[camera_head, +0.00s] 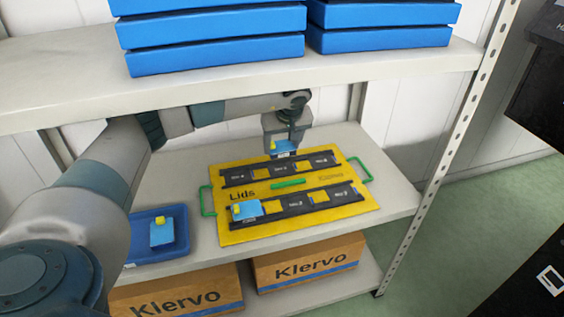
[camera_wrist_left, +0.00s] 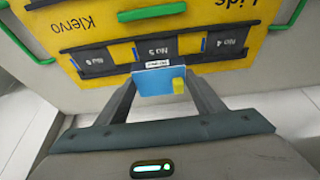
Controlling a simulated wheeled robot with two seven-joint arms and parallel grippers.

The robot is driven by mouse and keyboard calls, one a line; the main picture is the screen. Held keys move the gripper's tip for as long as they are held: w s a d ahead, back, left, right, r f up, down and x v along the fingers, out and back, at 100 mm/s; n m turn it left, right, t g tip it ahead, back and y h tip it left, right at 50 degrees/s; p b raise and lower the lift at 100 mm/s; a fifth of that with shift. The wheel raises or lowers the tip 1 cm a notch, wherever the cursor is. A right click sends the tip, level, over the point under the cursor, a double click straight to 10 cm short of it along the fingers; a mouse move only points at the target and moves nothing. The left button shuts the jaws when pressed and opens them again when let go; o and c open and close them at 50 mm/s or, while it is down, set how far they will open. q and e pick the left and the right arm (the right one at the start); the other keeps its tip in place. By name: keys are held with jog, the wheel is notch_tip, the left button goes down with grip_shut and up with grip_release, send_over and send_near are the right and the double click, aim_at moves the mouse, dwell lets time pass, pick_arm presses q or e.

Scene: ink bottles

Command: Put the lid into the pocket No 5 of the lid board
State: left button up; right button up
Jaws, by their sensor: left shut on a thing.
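My left gripper (camera_head: 284,150) is shut on a light blue lid (camera_head: 281,146) with a yellow knob, above the back row of the yellow lid board (camera_head: 225,238). In the left wrist view the lid (camera_wrist_left: 152,85) sits between the two fingers (camera_wrist_left: 160,90), close to the dark pocket No 5 (camera_wrist_left: 150,49). The lid covers the lower edge of that pocket in this view. Pocket No 6 (camera_wrist_left: 95,61) and pocket No 4 (camera_wrist_left: 207,43) look empty on either side. My right gripper is not in view.
Another blue lid (camera_head: 247,209) sits in the front-left pocket. A blue tray (camera_head: 135,256) left of the board holds a blue lid (camera_head: 162,232). Green handles (camera_head: 207,200) stand at the board's sides. The upper shelf (camera_head: 390,65) with blue crates (camera_head: 215,55) is above my arm.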

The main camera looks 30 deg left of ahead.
pick_arm(q)
jog(key=shift+s+d+f, duration=0.1)
jog(key=shift+d+f, duration=0.1)
jog(key=shift+f, duration=0.7)
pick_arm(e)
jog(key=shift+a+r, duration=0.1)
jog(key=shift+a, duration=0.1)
pick_arm(q)
notch_tip(320, 180, down, 4)
jog(key=shift+r, duration=0.1)
jog(key=shift+a+f, duration=0.2)
jog(key=shift+f, duration=0.4)
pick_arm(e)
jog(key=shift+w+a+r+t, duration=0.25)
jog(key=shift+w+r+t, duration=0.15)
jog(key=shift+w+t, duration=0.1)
pick_arm(q)
jog(key=shift+f, duration=0.1)
jog(key=o, duration=1)
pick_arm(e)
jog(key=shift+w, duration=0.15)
